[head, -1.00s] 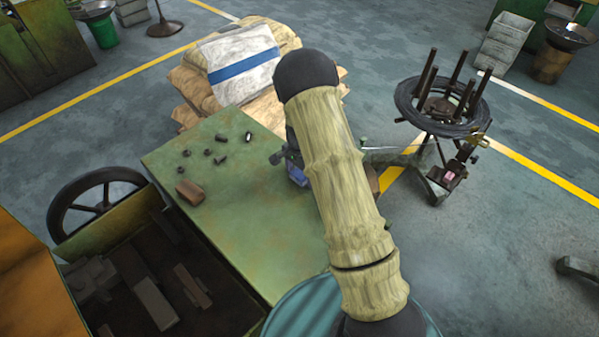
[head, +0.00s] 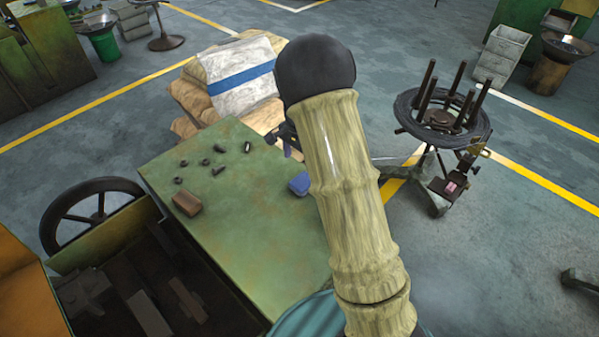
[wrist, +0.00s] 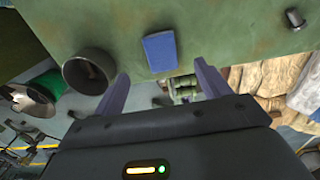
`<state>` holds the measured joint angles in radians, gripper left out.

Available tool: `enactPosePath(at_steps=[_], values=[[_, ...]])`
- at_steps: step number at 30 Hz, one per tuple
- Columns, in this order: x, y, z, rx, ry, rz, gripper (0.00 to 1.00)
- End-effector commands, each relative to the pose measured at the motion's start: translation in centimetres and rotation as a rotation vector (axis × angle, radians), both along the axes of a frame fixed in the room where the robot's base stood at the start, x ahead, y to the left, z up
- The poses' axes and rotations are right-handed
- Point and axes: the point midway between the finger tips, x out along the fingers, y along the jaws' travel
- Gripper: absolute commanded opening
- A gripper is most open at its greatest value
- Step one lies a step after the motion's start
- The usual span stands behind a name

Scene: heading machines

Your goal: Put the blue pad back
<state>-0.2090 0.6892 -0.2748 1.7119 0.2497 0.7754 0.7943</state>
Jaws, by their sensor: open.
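The blue pad (head: 299,184) lies flat on the green tabletop (head: 240,220), close to its right edge, beside my arm in the head view. In the wrist view the blue pad (wrist: 160,52) shows whole on the green surface, ahead of the fingertips and between their lines. My gripper (wrist: 161,68) is open, its two fingers spread wide with nothing between them. In the head view my gripper (head: 284,138) is mostly hidden behind the arm, near the table's far right corner, apart from the pad.
Several small dark parts (head: 206,162) and a brown block (head: 187,204) lie on the table's left side. A wrapped pallet load (head: 235,85) stands behind it. A wire coil stand (head: 440,115) stands to the right. The middle of the tabletop is clear.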

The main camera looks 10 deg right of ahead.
Motion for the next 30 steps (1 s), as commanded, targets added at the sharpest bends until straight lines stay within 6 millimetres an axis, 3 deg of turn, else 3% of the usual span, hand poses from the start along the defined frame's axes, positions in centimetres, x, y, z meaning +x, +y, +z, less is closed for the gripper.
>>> enactPosePath(at_steps=[6, 23, 26, 30], values=[[0.0, -0.1, 1.3, 0.0, 0.0, -0.001, 0.76], [-0.2, -0.3, 1.5, 0.001, -0.002, 0.003, 0.76], [-1.3, -0.6, 2.1, 0.006, -0.012, 0.042, 0.76], [-4.6, -1.2, 3.8, 0.01, -0.046, 0.182, 0.76]])
